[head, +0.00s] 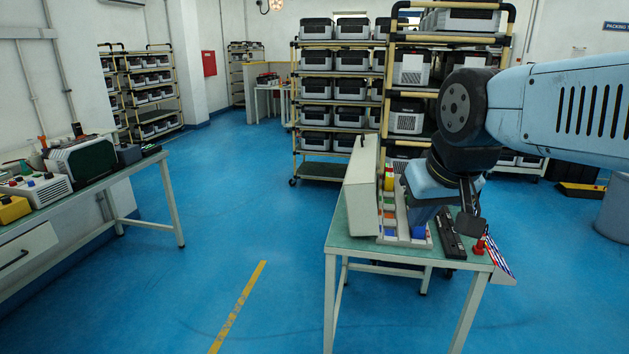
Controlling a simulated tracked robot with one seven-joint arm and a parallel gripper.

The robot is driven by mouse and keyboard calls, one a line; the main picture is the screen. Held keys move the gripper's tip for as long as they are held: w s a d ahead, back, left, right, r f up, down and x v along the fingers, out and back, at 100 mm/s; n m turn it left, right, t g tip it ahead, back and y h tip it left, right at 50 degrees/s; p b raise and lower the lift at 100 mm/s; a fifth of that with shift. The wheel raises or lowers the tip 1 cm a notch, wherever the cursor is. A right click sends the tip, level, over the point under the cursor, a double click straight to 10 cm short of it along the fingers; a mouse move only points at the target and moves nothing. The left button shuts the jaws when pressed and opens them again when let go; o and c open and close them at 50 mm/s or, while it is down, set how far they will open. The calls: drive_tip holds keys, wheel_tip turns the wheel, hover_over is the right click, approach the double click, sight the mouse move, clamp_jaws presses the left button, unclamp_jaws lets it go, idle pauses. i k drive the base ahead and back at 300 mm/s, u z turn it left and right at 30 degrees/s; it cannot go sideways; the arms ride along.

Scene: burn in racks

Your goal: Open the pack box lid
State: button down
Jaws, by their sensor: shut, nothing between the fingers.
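On the green-topped table (348,245) at the right, a pale grey panel (361,190) stands upright and slightly tilted. Beside it is a pale tray (388,239) with coloured compartments and several coloured items. The panel may be the raised lid of the pack box; I cannot tell for certain from this view. My gripper (467,218) is shut and empty, pointing down over the right part of the table. It is to the right of the panel and apart from it. My wrist and arm hide part of the tray and the table behind them.
A black bar-shaped object (450,236) and a red object (480,243) are on the table's right side. Racks of grey units (335,88) stand behind. A cluttered bench (92,192) stands at the left. Blue floor is free between the bench and the table.

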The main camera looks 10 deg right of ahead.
sight(359, 186)
drive_tip(key=z, duration=0.2)
drive_tip(key=i, duration=0.9)
drive_tip(key=u, duration=0.1)
